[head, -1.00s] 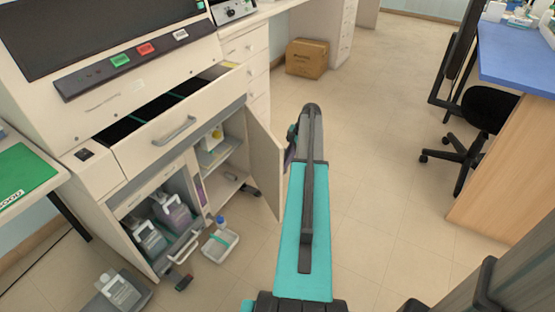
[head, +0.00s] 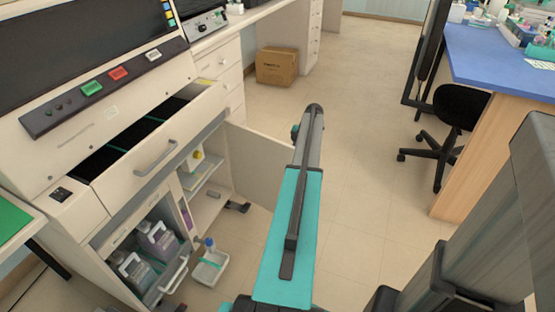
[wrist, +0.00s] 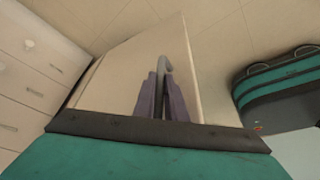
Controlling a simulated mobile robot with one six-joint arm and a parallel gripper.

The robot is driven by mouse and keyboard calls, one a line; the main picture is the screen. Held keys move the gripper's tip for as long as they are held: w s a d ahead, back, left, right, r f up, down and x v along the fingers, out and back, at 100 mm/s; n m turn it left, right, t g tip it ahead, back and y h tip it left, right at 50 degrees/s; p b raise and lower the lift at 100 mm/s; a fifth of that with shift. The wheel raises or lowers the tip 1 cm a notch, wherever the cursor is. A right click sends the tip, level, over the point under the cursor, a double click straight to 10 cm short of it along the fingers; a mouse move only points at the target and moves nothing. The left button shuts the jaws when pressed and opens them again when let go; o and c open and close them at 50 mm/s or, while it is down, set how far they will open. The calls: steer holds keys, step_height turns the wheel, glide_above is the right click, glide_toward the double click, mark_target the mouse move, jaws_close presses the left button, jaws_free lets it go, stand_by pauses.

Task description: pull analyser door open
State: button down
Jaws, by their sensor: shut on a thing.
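The analyser (head: 85,155) is a cream cabinet at the left of the head view. Its lower right door (head: 262,163) stands swung out from the body, and shelves show inside. In the wrist view the door panel (wrist: 115,70) fills the middle, with a grey bar handle (wrist: 163,66) near its free edge. My gripper (wrist: 162,98) is shut on this handle, one dark finger on each side. In the head view my arm hides the handle and fingers.
The analyser's wide drawer (head: 155,155) is pulled out above the door. A cardboard box (head: 276,67), black chair (head: 452,120) and blue-topped bench (head: 500,55) stand farther off. Open floor lies between.

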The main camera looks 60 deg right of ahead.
steer(key=shift+w+d+r, duration=0.1)
steer(key=shift+w+d, duration=0.1)
steer(key=shift+w, duration=0.05)
steer(key=shift+w+a, duration=0.1)
steer(key=shift+w, duration=0.05)
steer(key=c, duration=1.8)
jaws_free()
steer(key=shift+s, duration=0.2)
steer(key=p+v, duration=0.1)
steer(key=v, duration=1.2)
steer(key=shift+d+r, duration=0.25)
steer(key=shift+d, duration=0.05)
